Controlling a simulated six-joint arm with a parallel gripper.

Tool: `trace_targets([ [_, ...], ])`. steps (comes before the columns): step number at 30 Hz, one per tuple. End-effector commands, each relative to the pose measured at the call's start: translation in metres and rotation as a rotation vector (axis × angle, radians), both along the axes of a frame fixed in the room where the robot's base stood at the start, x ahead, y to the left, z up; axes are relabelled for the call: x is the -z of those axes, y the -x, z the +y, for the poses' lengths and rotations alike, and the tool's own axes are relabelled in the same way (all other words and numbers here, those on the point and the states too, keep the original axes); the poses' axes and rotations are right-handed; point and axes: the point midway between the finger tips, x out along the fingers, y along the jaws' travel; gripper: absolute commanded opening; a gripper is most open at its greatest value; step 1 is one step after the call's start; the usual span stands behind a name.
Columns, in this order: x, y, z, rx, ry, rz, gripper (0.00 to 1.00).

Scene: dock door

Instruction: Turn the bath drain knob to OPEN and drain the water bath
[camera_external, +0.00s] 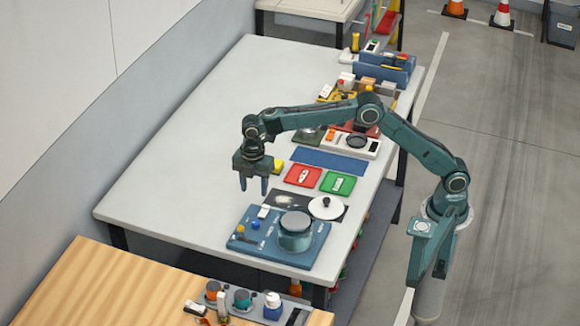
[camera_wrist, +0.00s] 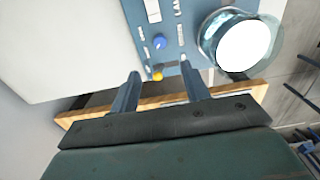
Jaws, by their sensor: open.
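The blue panel (camera_external: 262,250) lies near the front end of the white table, and part of it shows in the wrist view (camera_wrist: 178,28). The round water bath (camera_external: 295,232) stands on its right half; in the wrist view (camera_wrist: 207,38) its top is bright white. On the left half are a white switch (camera_external: 263,212), a blue knob (camera_external: 255,224) and a yellow knob (camera_external: 240,228). The labels are too small to tell which is the drain knob. My gripper (camera_external: 254,186) is open and empty, above the panel's controls. In the wrist view the yellow knob (camera_wrist: 157,75) appears between my fingers.
A white round lid (camera_external: 326,207) lies on a dark mat behind the bath. Red (camera_external: 303,176) and green (camera_external: 338,183) trays and a blue mat (camera_external: 330,161) lie farther back. A wooden bench (camera_external: 110,285) stands in front. The table's left side (camera_external: 170,180) is clear.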

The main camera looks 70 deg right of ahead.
Motion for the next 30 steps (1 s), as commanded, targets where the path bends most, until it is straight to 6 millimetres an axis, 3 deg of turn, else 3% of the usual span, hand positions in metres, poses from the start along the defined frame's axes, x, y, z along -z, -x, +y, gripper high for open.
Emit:
trace_targets([
  [21, 0.1, 0.001, -0.001, 0.001, 0.001, 0.004, 0.46],
  [30, 0.126, 0.001, 0.0, 0.001, 0.001, 0.002, 0.46],
])
